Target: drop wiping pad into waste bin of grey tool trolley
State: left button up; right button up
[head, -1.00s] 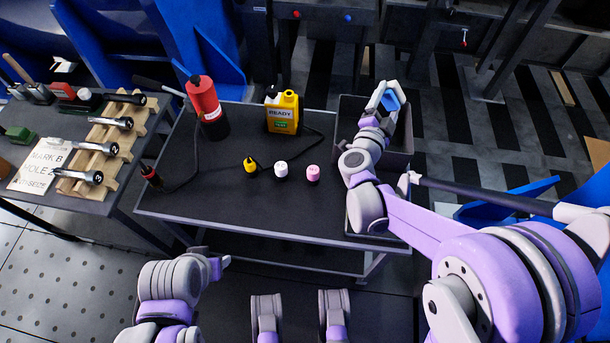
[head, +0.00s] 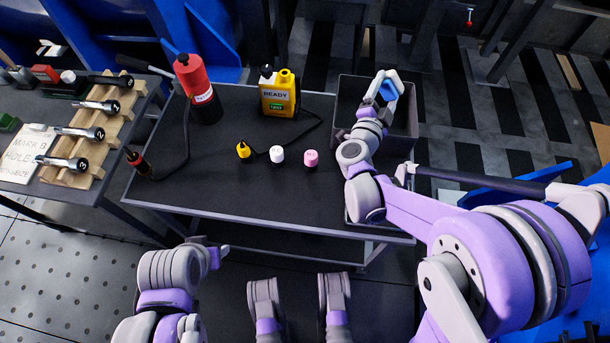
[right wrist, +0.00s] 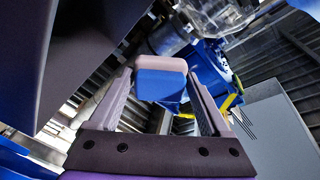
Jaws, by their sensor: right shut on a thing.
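The wiping pad (head: 388,92) is a small blue block. In the right wrist view the pad (right wrist: 161,84) shows a pale grey-pink layer along its top and sits between the two fingertips. My right gripper (head: 383,88) is shut on it. In the head view the gripper and pad appear over the dark, open-topped waste bin (head: 408,124) at the right end of the grey tool trolley (head: 215,185). My right arm hides part of the bin, and its contents cannot be made out. My left gripper (head: 222,251) is low in front of the trolley, its fingers unclear.
A side table with a wooden rack (head: 102,125) of tools is at left.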

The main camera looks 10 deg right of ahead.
jog(key=o, duration=1.4)
jog(key=p+v, duration=0.1)
jog(key=v, duration=1)
jog(key=shift+d, duration=0.1)
